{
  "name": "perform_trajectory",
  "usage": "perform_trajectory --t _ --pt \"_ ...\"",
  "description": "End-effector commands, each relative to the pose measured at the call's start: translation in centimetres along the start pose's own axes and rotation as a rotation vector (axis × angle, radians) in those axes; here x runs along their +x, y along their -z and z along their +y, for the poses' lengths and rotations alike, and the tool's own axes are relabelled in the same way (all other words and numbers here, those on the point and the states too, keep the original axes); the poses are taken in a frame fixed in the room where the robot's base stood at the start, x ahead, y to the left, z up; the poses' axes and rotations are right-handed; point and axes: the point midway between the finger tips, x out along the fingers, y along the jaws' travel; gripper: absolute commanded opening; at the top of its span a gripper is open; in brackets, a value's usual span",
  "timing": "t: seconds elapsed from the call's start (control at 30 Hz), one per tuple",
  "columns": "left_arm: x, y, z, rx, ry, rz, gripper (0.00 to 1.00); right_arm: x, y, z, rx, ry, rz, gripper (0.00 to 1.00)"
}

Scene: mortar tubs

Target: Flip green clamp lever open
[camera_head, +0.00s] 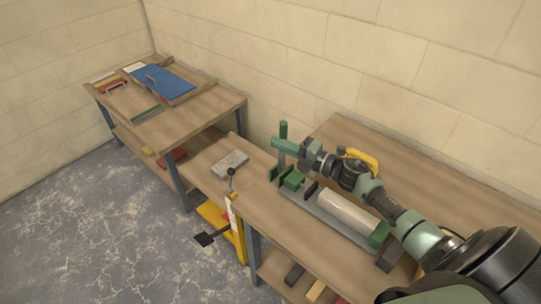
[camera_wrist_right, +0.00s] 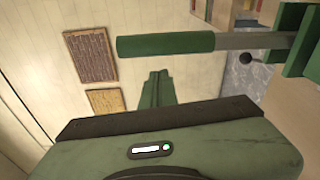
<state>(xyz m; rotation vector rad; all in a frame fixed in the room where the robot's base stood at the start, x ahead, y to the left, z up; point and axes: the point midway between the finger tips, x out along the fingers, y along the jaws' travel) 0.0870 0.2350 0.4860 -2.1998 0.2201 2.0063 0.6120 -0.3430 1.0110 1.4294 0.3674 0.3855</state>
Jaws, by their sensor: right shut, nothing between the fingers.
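The green clamp (camera_head: 291,181) is at the far end of a grey rail on the bench. Its lever (camera_head: 283,130) stands up, with a green grip on a grey rod. In the right wrist view the lever's green grip (camera_wrist_right: 165,45) lies across the picture, its grey rod running right to a green bracket (camera_wrist_right: 296,40). My right gripper (camera_head: 285,146) is beside the lever rod in the head view. Its green fingers (camera_wrist_right: 155,80) are shut and empty, just below the grip in the wrist view. I cannot tell whether they touch the lever. My left gripper is not in view.
A pale block (camera_head: 347,213) lies along the rail (camera_head: 325,223). A grey slab (camera_head: 230,163) is left of the clamp. A yellow stand (camera_head: 236,232) with a black-knobbed lever stands at the bench front. A second table (camera_head: 205,108) holds a blue panel (camera_head: 162,81). The wall is close behind.

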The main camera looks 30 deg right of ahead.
Motion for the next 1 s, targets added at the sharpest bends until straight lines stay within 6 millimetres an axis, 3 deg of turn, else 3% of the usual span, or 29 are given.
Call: perform_trajectory --t 0.4,1.0 --pt "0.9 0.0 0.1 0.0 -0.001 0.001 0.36 -0.4 -2.7 0.1 0.145 -0.02 -0.002 0.0" --pt "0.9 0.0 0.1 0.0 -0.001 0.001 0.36 -0.5 -3.3 0.3 0.155 -0.023 -0.012 0.0"
